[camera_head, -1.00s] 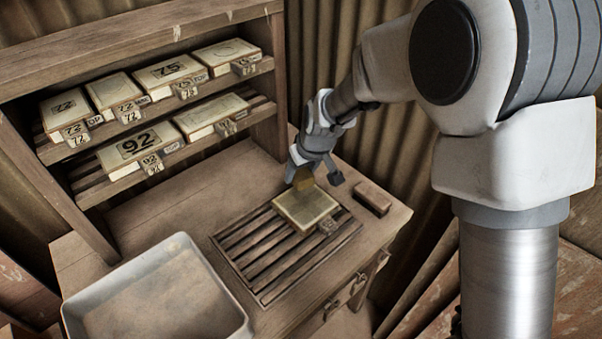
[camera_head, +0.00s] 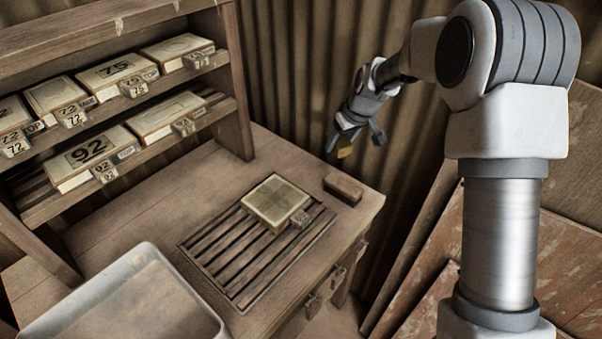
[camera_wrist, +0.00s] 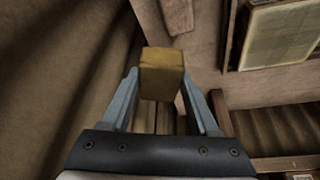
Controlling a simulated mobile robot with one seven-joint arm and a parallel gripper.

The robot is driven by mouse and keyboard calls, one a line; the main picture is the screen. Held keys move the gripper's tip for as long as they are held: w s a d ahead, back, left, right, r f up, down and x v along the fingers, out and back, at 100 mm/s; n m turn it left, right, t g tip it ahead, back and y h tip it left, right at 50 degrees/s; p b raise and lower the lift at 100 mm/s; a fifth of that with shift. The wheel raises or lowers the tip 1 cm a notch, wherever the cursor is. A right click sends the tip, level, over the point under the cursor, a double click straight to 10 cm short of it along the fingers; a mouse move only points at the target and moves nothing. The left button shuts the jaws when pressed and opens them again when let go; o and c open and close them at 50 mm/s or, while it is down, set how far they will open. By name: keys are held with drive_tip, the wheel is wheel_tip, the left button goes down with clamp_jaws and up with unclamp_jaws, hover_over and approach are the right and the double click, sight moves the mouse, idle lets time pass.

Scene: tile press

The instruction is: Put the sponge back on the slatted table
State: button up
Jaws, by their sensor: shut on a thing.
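My gripper (camera_head: 355,143) is shut on the sponge (camera_head: 345,152), a small yellow-brown block. In the head view they hang in front of the corrugated wall, beyond the bench's back right edge. In the wrist view the sponge (camera_wrist: 162,75) sits between the two grey fingertips and sticks out past them. The slatted table (camera_head: 229,259) is a rack of dark slats set in the wooden bench. A pale square tile (camera_head: 278,201) lies on its back right part, with a small tag block at its front corner. The gripper is apart from both.
A brown block (camera_head: 343,188) lies on the bench right of the tile. A shelf (camera_head: 225,100) with several numbered tiles stands at the back left. A white tray (camera_head: 140,262) is at the front left. The left slats are bare. Corrugated wall (camera_head: 290,70) rises behind.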

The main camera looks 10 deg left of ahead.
drive_tip(key=shift+w+d+f, duration=0.1)
drive_tip(key=shift+w+d, duration=0.2)
drive_tip(key=shift+d, duration=0.1)
drive_tip(key=shift+w+a+f, duration=0.1)
drive_tip(key=shift+a+f, duration=0.05)
drive_tip(key=shift+a, duration=0.05)
hover_over(300, 168)
drive_tip(key=s, duration=0.1)
drive_tip(key=f, duration=0.4)
drive_tip(key=d+f, duration=0.1)
drive_tip(key=f, duration=0.1)
drive_tip(key=shift+f, duration=2.25)
drive_tip(key=shift+f+b, duration=0.25)
drive_tip(key=shift+b, duration=0.1)
drive_tip(key=o, duration=1.2)
drive_tip(key=shift+r, duration=0.1)
